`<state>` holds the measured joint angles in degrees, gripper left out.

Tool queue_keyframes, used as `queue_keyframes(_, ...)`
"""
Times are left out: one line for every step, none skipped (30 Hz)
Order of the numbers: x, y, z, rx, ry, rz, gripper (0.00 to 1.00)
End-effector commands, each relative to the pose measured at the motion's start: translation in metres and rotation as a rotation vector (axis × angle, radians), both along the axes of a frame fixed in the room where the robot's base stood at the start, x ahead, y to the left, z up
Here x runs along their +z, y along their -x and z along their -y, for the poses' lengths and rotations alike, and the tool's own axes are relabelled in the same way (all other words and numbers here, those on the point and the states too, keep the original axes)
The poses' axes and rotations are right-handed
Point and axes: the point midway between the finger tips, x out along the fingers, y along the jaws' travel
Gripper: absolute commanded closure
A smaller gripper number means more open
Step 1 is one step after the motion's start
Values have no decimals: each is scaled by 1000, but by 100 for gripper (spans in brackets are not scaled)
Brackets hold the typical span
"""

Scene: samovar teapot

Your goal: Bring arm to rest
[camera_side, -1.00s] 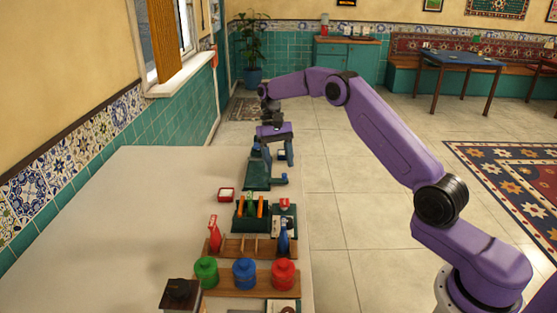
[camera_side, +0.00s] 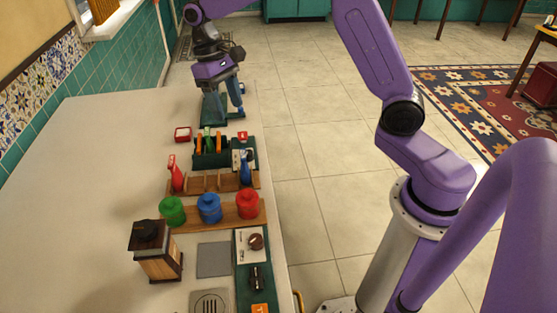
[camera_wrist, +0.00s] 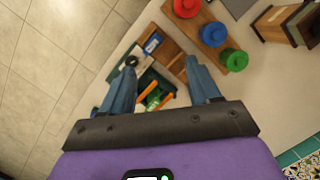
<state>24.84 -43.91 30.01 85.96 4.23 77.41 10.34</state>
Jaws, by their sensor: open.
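My gripper (camera_side: 222,108) is at the far end of the white counter (camera_side: 90,190), pointing down with its two blue fingers apart. A dark green stand (camera_side: 213,121) is right at the fingers in the side view; I cannot tell whether they touch it. In the wrist view my gripper (camera_wrist: 161,62) also shows open, with nothing held between its fingers. The rack with green and orange items (camera_wrist: 152,95) appears between and beyond the fingers there. My purple arm reaches from its base at the right across to the far end.
Green (camera_side: 172,211), blue (camera_side: 209,208) and red (camera_side: 247,205) canisters stand on a wooden board. A red bottle (camera_side: 177,175) and blue bottle (camera_side: 245,168) stand behind them. A wooden box grinder (camera_side: 157,252) is in front. The counter's left side is clear.

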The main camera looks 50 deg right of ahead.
Motion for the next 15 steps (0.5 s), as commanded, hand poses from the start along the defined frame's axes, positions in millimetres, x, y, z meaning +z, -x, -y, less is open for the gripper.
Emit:
queue_keyframes(6,17,-7,53,-3,16,39)
queue_keyframes(8,26,-11,82,-5,25,39)
queue_keyframes(11,39,-15,121,-8,36,39)
queue_keyframes(13,48,-18,151,-11,45,39)
queue_keyframes(15,58,-20,180,-14,54,39)
queue_keyframes(17,72,-23,221,-18,65,39)
queue_keyframes(18,82,-25,250,-21,73,39)
queue_keyframes(19,92,-26,279,-24,80,39)
queue_keyframes(20,105,-28,319,-29,91,39)
queue_keyframes(21,116,-28,349,-32,98,39)
queue_keyframes(22,126,-28,379,-37,106,39)
queue_keyframes(22,140,-28,419,-42,117,39)
queue_keyframes(22,150,-28,449,-46,126,39)
queue_keyframes(23,160,-26,479,-51,133,39)
queue_keyframes(22,174,-25,521,-57,143,39)
